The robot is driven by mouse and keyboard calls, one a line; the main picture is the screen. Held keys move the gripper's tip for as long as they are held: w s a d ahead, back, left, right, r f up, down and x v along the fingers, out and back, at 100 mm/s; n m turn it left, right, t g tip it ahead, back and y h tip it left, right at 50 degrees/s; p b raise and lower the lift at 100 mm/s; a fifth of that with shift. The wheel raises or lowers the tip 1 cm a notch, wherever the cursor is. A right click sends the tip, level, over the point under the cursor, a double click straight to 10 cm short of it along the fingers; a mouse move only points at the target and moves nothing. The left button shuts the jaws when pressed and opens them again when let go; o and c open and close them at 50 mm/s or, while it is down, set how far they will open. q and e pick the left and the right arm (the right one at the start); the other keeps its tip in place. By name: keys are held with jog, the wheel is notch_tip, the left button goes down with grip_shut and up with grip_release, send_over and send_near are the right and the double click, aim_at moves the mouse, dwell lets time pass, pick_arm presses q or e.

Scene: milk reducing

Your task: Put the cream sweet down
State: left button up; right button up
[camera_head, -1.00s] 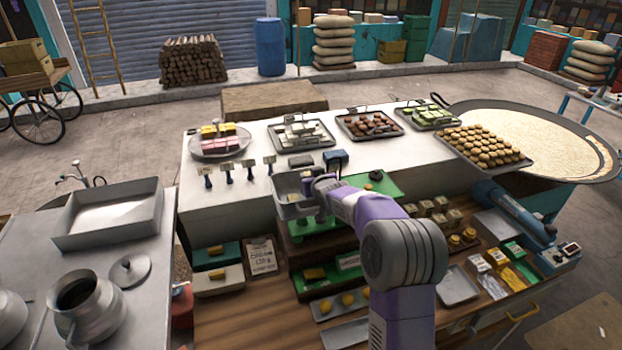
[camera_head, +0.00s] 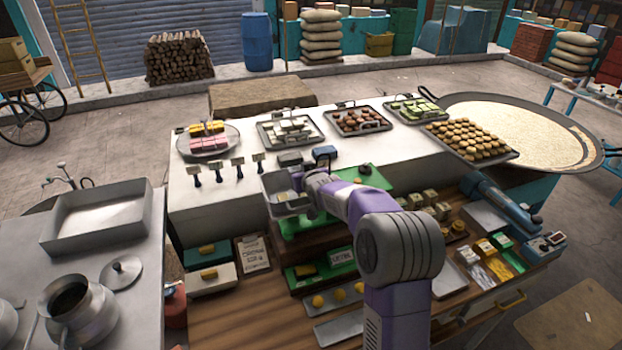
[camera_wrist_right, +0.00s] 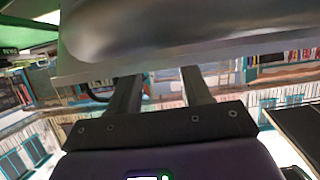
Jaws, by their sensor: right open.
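My right gripper (camera_head: 303,184) is at the steel weighing pan (camera_head: 274,185) in the middle of the counter, close against its right side. In the right wrist view its two fingers (camera_wrist_right: 160,85) are apart with no object between them, and a large grey metal surface (camera_wrist_right: 150,30) fills the top, above the fingertips. The pan's inside is partly hidden by the gripper; I cannot tell whether a sweet lies in it. Pale cream-white sweets (camera_head: 291,127) sit on a metal tray (camera_head: 265,139) at the back of the counter. My left gripper is not in view.
Trays of pink and yellow sweets (camera_head: 209,139), brown sweets (camera_head: 358,119) and green sweets (camera_head: 416,109) line the back. A tray of round sweets (camera_head: 468,138) stands by the wide pan (camera_head: 520,122). Small price signs (camera_head: 217,173) stand left of the weighing pan.

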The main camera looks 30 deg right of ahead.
jog(key=v, duration=0.5)
jog(key=shift+s+a, duration=0.15)
jog(key=p+v, duration=0.1)
jog(key=v, duration=0.3)
jog(key=shift+r, duration=0.1)
jog(key=shift+s+a+r+p, duration=0.1)
jog(key=shift+s+p, duration=0.35)
jog(key=shift+s, duration=0.15)
